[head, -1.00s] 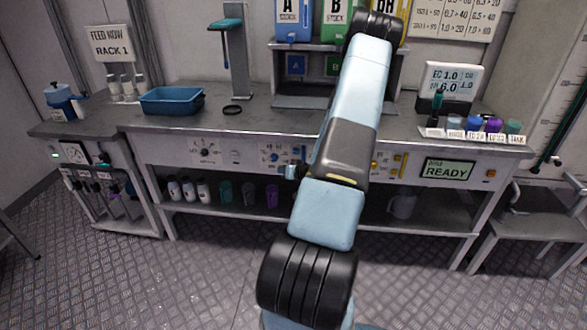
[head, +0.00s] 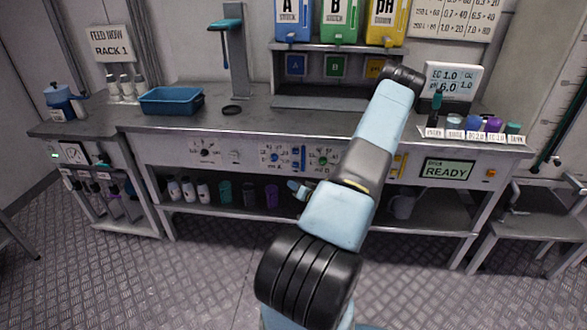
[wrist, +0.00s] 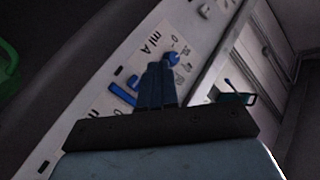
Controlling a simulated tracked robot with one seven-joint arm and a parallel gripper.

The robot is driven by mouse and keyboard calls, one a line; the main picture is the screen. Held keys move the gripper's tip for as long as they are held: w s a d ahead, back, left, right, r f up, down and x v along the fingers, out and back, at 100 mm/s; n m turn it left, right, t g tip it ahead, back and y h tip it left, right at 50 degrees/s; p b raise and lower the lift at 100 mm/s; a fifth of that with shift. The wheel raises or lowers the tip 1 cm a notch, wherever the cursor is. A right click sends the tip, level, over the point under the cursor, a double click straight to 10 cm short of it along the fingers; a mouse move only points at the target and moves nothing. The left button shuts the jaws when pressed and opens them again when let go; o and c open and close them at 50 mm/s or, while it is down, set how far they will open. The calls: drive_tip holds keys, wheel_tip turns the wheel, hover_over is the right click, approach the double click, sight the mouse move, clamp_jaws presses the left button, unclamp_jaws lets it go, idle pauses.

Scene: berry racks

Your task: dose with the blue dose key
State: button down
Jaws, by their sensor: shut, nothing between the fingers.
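On the bench's front panel, the blue section has a round blue dial (head: 274,157) and upright blue bar-shaped keys (head: 296,157) to its right. In the wrist view the blue dial (wrist: 171,59) shows just right of the fingertips, and a blue bar-shaped key (wrist: 122,95) lies to their left, near the "A ml" marking. Which blue part is the dose key is not readable. My gripper (head: 296,187) is low in front of the panel, below the blue keys. In the wrist view my gripper (wrist: 155,66) has its dark fingers together, empty. Contact with the panel cannot be told.
A green dial (head: 322,159) sits right of the blue keys, partly close to my arm. A display (head: 447,170) reads READY. Bottles and cups (head: 203,191) stand on the lower shelf. A blue tray (head: 172,101) and labelled vials (head: 474,124) are on the benchtop.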

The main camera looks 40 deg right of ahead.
drive_tip(key=shift+w+d, duration=1.45)
drive_tip(key=shift+d, duration=0.2)
drive_tip(key=shift+w+d, duration=1.4)
drive_tip(key=shift+d, duration=0.25)
drive_tip(key=shift+d, duration=0.1)
drive_tip(key=shift+w+d, duration=0.25)
drive_tip(key=shift+w+d, duration=0.3)
drive_tip(key=shift+d, duration=0.05)
idle(0.7)
drive_tip(key=shift+s+a, duration=0.1)
drive_tip(key=shift+a, duration=0.05)
drive_tip(key=shift+s+a, duration=0.5)
drive_tip(key=shift+a, duration=0.05)
idle(0.4)
drive_tip(key=shift+s+a, duration=1.6)
drive_tip(key=shift+a, duration=0.3)
